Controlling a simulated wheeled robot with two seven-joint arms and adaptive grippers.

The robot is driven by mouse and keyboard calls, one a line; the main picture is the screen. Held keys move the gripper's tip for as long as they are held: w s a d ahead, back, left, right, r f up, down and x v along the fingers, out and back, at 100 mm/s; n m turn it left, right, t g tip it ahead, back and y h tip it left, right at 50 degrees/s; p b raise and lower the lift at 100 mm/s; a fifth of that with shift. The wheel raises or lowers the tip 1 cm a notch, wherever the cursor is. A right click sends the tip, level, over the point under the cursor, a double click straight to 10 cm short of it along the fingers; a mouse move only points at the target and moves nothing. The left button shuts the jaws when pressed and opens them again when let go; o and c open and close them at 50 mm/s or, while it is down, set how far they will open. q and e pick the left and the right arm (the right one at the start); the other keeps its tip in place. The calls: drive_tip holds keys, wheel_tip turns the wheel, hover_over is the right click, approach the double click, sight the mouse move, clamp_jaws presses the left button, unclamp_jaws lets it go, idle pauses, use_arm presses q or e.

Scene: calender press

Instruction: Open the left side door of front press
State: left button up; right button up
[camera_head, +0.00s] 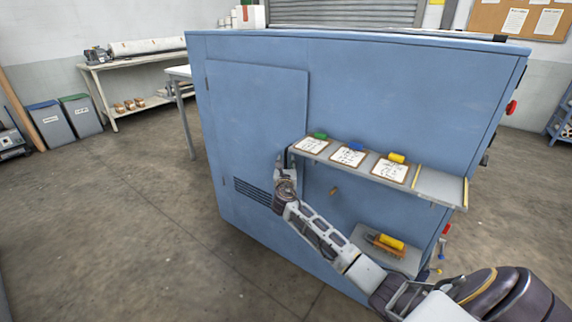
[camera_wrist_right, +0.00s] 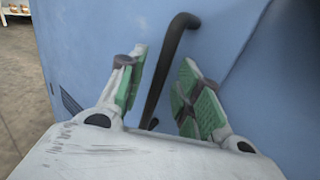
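The front press is a large blue cabinet (camera_head: 400,90) in the head view. Its side door (camera_head: 256,110) is a flat blue panel with a vent grille, flush with the side wall and looking closed. A dark curved handle (camera_wrist_right: 172,60) shows in the right wrist view. My right gripper (camera_head: 283,165) is at the door's right edge. In the right wrist view its green-padded fingers (camera_wrist_right: 160,88) stand apart on either side of the handle, with visible gaps. The handle's lower end is partly hidden behind the gripper. My left gripper is in neither view.
A grey shelf (camera_head: 440,187) with clipboards sticks out just right of my right gripper. A lower shelf (camera_head: 370,240) holds a yellow-handled tool. The floor (camera_head: 110,220) left of the press is open. A workbench (camera_head: 140,61) and bins (camera_head: 80,116) stand further back.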

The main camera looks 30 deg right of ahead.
drive_tip(key=shift+w+d, duration=0.35)
drive_tip(key=shift+w, duration=0.2)
clamp_jaws()
